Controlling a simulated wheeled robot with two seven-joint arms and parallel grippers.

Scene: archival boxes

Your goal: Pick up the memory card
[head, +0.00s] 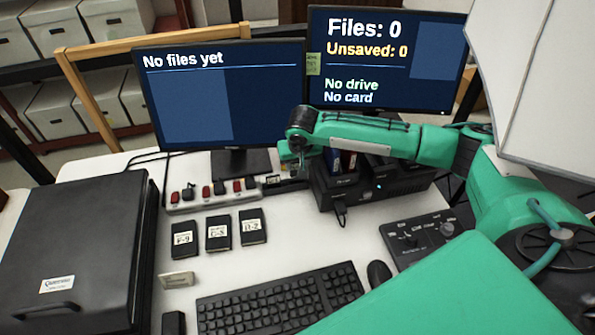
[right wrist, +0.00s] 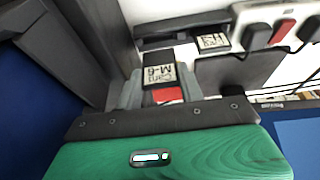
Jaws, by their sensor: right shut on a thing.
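The memory card (right wrist: 158,77), dark with a white label reading "Card M-6", is between the fingers of my right gripper (right wrist: 160,90) in the right wrist view. The gripper is shut on it, with a red patch just below the label. In the head view my right gripper (head: 299,160) points down in front of the monitors, left of the dark dock unit; I cannot make out the card there. My left gripper is not in view.
A power strip (head: 212,200) with red switches and black plugs lies left of my right gripper. Several labelled black drives (head: 219,231), a keyboard (head: 283,299), a mouse (head: 379,273) and a large black case (head: 75,250) occupy the desk. Another labelled card (right wrist: 212,41) sits in a dark holder.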

